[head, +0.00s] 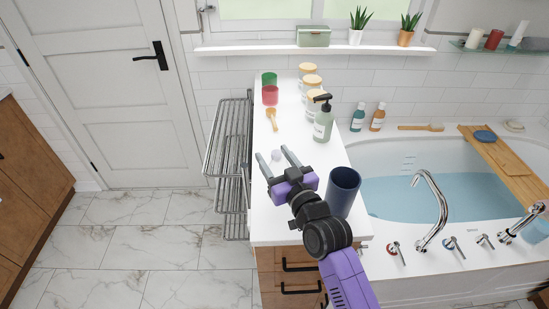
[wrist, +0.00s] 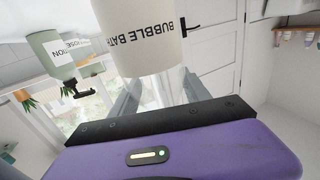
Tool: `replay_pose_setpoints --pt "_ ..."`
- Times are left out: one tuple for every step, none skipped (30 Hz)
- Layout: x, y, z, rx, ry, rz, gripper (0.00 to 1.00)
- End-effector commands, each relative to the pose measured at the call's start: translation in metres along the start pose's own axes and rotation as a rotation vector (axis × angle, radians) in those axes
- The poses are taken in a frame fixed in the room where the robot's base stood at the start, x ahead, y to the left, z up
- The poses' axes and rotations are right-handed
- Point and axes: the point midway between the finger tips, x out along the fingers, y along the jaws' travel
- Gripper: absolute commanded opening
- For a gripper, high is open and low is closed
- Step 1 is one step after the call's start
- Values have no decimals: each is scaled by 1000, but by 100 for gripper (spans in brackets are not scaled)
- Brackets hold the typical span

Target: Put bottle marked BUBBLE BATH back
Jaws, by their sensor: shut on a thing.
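The white bottle marked BUBBLE BATH (wrist: 150,38) is large in the wrist view, its label upside down in that picture. My gripper (head: 278,157) is shut on it, with a finger on each side, over the white counter (head: 273,215). In the head view only a small pale part of the bottle (head: 277,155) stands out between the fingers; the rest is hard to tell from the white counter. I cannot tell whether its base touches the counter.
A dark blue cup (head: 342,190) stands close right of my gripper. A green pump bottle (head: 323,124), several lidded jars (head: 307,83), a red cup (head: 270,96) and a wooden brush (head: 272,120) stand or lie farther back. Two small bottles (head: 377,119) stand on the tub ledge. A wire rack (head: 228,150) is left.

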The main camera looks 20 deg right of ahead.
Motion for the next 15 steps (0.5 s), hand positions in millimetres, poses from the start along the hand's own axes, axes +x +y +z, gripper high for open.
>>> replay_pose_setpoints --pt "0 0 2 -1 0 1 0" --pt "0 0 2 -1 1 1 0" --pt "0 0 2 -1 1 1 0" --pt "0 0 1 -1 1 0 0" --pt "0 0 1 -1 1 0 0" --pt "0 0 1 -1 1 0 0" --pt "0 0 1 -1 1 0 0" --pt "0 0 1 -1 1 0 0" --pt "0 0 2 -1 1 0 0" --pt "0 0 3 -1 1 0 0" --pt "0 0 4 -1 1 0 0" --pt "0 0 6 -1 1 0 0" --pt "0 0 4 -1 0 0 61" --pt "0 0 4 -1 0 0 67" --pt "0 0 4 -1 0 0 74"
